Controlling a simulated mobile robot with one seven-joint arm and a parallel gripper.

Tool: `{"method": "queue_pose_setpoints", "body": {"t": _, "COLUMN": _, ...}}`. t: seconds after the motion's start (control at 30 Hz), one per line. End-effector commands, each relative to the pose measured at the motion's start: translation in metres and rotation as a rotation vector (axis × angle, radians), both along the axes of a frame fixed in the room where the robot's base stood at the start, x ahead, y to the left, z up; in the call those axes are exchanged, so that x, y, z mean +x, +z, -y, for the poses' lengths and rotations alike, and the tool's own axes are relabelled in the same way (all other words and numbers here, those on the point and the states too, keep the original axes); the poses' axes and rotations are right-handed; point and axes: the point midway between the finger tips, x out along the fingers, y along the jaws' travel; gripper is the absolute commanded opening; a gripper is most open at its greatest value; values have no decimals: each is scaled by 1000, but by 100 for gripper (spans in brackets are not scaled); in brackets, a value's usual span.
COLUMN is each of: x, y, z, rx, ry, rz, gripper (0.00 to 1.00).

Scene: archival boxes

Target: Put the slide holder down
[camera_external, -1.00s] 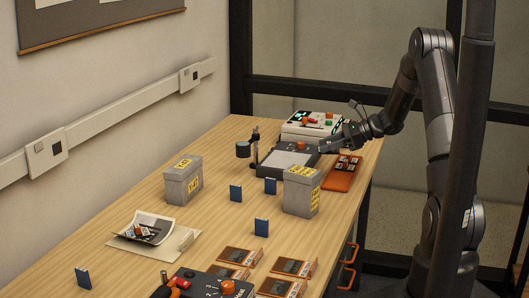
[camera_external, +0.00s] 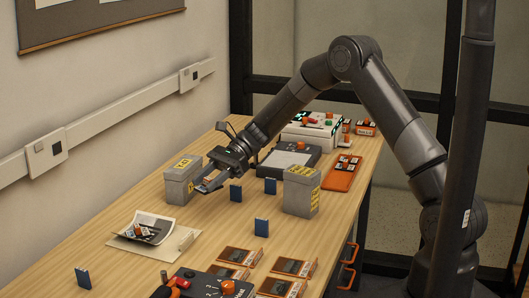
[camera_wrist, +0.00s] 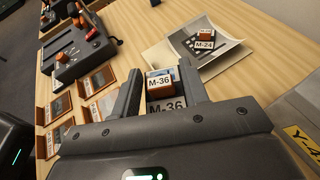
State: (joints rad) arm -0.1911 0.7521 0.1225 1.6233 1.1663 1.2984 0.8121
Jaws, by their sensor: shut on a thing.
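The slide holder (camera_wrist: 159,84) is a small brown block with white M-36 labels. In the wrist view it sits between the two fingers of my gripper (camera_wrist: 160,90), which is shut on it. In the external view my gripper (camera_external: 212,184) is low over the table (camera_external: 140,205), beside the left grey box (camera_external: 178,189). The slide holder is mostly hidden by the fingers there. I cannot tell whether it touches the table.
Small blue upright pieces (camera_external: 236,193) stand close by. A paper sheet (camera_external: 181,238) bears a dark print and an M-24 block (camera_wrist: 205,37). Another grey box (camera_external: 298,200), brown frames (camera_external: 293,267) and a control box (camera_external: 203,283) stand right and front. Bare wood lies between them.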

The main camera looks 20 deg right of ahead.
Motion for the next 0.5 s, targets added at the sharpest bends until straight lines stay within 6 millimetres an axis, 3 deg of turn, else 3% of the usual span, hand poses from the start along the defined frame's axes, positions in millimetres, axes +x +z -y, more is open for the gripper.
{"method": "queue_pose_setpoints", "body": {"t": 0.17, "x": -10, "y": -7, "z": -23, "rx": 0, "ry": 28, "rz": -1, "gripper": 19}}
{"method": "queue_pose_setpoints", "body": {"t": 0.5, "x": -22, "y": -52, "z": -96, "rx": -2, "ry": 28, "rz": -1, "gripper": 19}}
